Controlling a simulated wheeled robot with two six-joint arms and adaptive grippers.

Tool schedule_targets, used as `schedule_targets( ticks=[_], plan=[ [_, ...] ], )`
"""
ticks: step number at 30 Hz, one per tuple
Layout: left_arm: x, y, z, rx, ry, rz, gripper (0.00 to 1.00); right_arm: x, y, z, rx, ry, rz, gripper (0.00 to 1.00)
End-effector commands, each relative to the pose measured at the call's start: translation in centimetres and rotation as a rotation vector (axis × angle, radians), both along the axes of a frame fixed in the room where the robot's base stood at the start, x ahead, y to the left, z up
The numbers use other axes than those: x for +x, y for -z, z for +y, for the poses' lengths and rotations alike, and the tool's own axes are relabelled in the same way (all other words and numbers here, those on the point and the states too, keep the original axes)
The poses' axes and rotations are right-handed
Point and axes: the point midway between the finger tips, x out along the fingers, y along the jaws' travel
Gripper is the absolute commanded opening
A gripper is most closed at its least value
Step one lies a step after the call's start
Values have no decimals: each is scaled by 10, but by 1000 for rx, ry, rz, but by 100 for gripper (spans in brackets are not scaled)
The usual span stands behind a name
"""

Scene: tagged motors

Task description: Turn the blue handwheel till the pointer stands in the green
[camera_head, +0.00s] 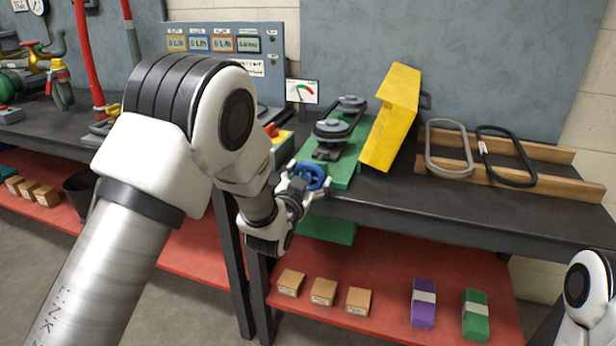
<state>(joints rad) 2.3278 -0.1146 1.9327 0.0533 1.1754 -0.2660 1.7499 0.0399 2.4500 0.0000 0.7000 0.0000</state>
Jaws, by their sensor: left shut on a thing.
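The blue handwheel (312,176) sits at the front end of a green machine base (345,172) on the dark bench. My left gripper (304,182) is at the handwheel and shut on it; my arm hides part of the grip. A small white gauge (303,91) stands behind the machine, with a coloured arc showing red and green. Its pointer is too small to read surely. My right gripper is out of view; only part of my right arm shows at the lower right.
A raised yellow guard (391,117) stands right of the belt and pulleys (338,128). Two belts, grey (447,172) and black (507,181), rest on a wooden rack. The red lower shelf (395,275) holds several boxes. The bench front right is clear.

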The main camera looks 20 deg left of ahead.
Motion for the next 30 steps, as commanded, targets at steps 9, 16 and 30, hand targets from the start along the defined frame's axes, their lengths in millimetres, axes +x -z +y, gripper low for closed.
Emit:
schedule_targets(
  ticks=[9, 16, 30],
  plan=[
    [0, 0, -1, 198, 0, -9, 44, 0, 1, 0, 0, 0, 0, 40],
    [0, 0, -1, 271, 0, -11, 44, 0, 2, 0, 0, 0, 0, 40],
    [0, -1, -1, 285, 0, -12, 86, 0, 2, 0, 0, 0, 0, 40]
  ],
)
